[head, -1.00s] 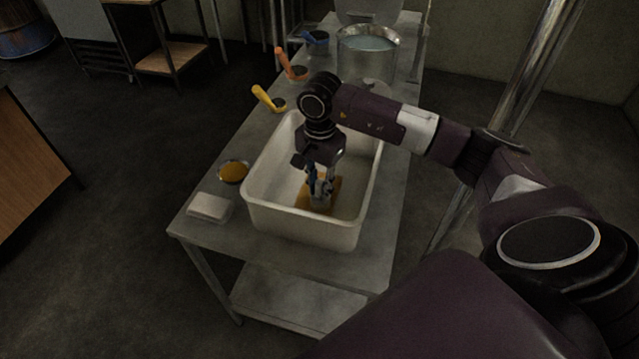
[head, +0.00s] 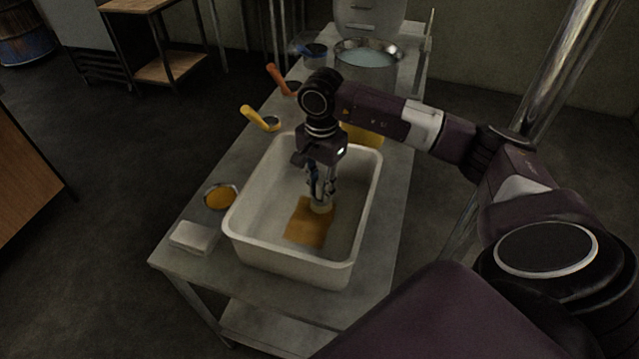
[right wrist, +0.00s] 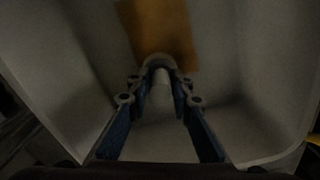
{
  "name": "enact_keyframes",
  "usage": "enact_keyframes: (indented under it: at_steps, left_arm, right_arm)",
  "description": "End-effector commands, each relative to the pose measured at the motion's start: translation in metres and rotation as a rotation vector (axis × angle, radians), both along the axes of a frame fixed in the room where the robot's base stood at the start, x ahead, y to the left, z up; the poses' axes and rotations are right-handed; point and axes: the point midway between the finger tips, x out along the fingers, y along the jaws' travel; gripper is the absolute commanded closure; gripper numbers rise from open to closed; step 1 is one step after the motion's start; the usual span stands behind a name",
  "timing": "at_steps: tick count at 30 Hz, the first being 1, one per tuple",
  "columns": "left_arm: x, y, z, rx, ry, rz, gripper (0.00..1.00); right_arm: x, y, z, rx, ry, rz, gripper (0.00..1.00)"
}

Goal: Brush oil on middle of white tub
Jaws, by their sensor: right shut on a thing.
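The white tub (head: 236,225) stands on the metal table, open at the top. A flat orange-brown oil patch (head: 307,229) covers the middle of its floor, and it also shows in the right wrist view (right wrist: 160,30). My right gripper (head: 321,190) reaches down inside the tub, shut on a pale brush (head: 321,206). In the right wrist view the brush (right wrist: 160,84) sits between the blue-backed fingers (right wrist: 160,95), its rounded end over the patch's near edge. I cannot tell whether it touches the floor. My left gripper is out of view.
Left of the tub are a bowl of orange-brown liquid (head: 220,196) and a white block (head: 194,237). Behind are yellow-handled (head: 259,117), orange-handled (head: 279,79) and blue (head: 314,51) utensils, a yellow item (head: 362,135) and a metal pot of liquid (head: 367,57).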

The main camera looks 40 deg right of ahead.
Motion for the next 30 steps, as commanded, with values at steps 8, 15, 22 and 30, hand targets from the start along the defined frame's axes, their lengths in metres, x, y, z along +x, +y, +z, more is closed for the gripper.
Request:
enact_keyframes:
  at_steps: [8,15,22,30]
  left_arm:
    - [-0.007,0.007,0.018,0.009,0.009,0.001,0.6]
    - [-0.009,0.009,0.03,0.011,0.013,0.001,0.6]
    - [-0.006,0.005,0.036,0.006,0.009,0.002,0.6]
    - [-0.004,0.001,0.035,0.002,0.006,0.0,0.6]
  right_arm:
    - [-0.002,-0.002,0.028,0.001,0.001,-0.008,1.0]
    - [-0.004,-0.003,0.049,0.0,0.001,-0.015,1.0]
    - [-0.005,-0.003,0.06,0.0,0.002,-0.02,1.0]
    - [-0.005,-0.003,0.059,0.0,0.002,-0.02,1.0]
